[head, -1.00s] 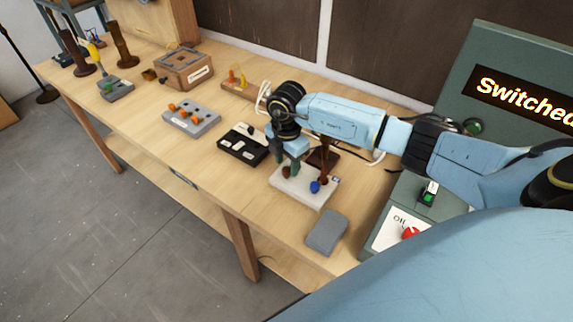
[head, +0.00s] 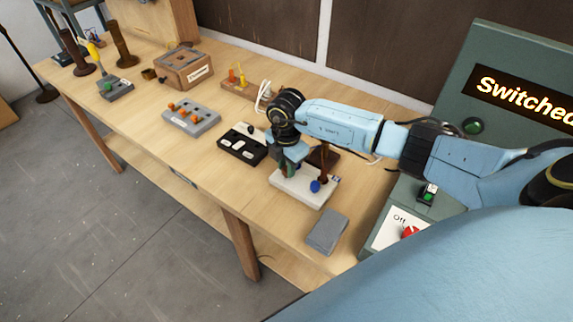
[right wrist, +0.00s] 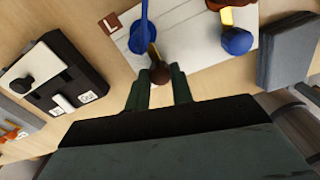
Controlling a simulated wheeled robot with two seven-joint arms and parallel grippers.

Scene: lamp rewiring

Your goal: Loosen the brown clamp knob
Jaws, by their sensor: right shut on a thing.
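The white terminal block (head: 312,194) lies near the right end of the bench. In the right wrist view its white plate (right wrist: 195,40) carries an "L" label, a blue knob (right wrist: 238,40) and a blue upright wire or lead (right wrist: 140,35). The brown clamp knob (right wrist: 160,75) is at the block's near edge in that view. My right gripper (right wrist: 160,84) points down at it, shut on the knob with one green finger on each side. In the head view the gripper (head: 285,169) mostly hides the brown knob, while the blue knob (head: 315,186) shows beside it. My left gripper is out of view.
A black block (head: 242,145) stands left of the white block, and a grey slab (head: 327,232) lies at its right. A grey block with orange knobs (head: 190,116) is further left. The green switch panel (head: 400,230) borders the bench at right.

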